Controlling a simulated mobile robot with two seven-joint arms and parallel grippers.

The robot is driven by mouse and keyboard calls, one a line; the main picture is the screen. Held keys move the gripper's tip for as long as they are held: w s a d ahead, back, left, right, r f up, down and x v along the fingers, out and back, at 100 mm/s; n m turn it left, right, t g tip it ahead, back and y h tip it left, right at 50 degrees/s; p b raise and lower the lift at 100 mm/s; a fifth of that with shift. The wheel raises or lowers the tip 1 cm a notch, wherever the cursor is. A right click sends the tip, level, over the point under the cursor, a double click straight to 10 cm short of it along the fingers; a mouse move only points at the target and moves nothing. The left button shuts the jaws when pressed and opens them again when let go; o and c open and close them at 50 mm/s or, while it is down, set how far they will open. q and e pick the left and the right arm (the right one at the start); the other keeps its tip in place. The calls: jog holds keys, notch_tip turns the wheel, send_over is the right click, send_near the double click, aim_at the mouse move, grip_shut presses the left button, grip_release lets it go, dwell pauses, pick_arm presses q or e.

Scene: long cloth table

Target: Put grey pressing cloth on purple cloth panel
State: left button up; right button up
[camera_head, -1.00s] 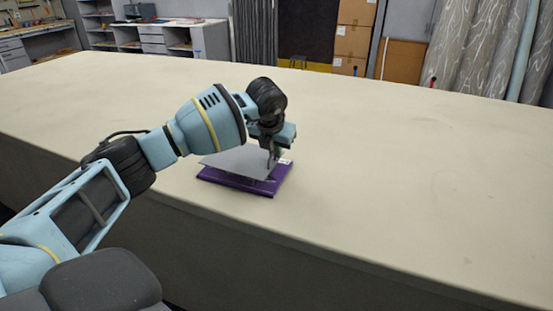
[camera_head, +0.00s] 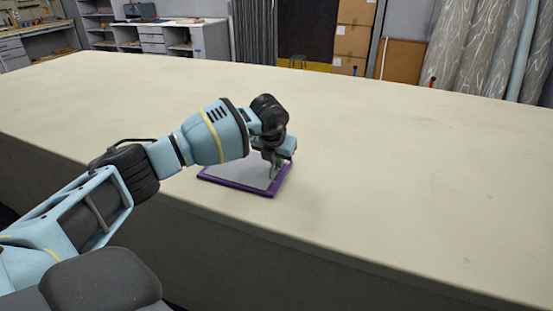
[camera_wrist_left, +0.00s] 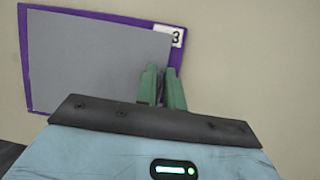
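The purple cloth panel (camera_head: 240,188) lies on the table near its front edge. It also shows in the left wrist view (camera_wrist_left: 25,60), with a white label at its upper right corner. The grey pressing cloth (camera_head: 237,172) lies over the panel and looks flat, leaving a purple border; it also fills most of the panel in the left wrist view (camera_wrist_left: 90,55). My left gripper (camera_head: 274,175) is low at the cloth's right edge. Its green fingers (camera_wrist_left: 162,75) are close together, with the cloth's edge between them. My right gripper is not in view.
The long cream-covered table (camera_head: 400,180) is clear around the panel. Its front edge runs close below the panel. Shelves, cardboard boxes (camera_head: 354,40) and fabric rolls (camera_head: 485,45) stand beyond the table.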

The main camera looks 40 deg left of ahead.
pick_arm(q)
jog(key=o, duration=0.4)
jog(key=shift+c, duration=0.2)
jog(key=shift+r, duration=0.25)
jog(key=v, duration=1.1)
jog(key=shift+s+r+p, duration=0.25)
jog(key=shift+r+p, duration=0.1)
jog(key=shift+p, duration=0.05)
jog(key=shift+d, duration=0.1)
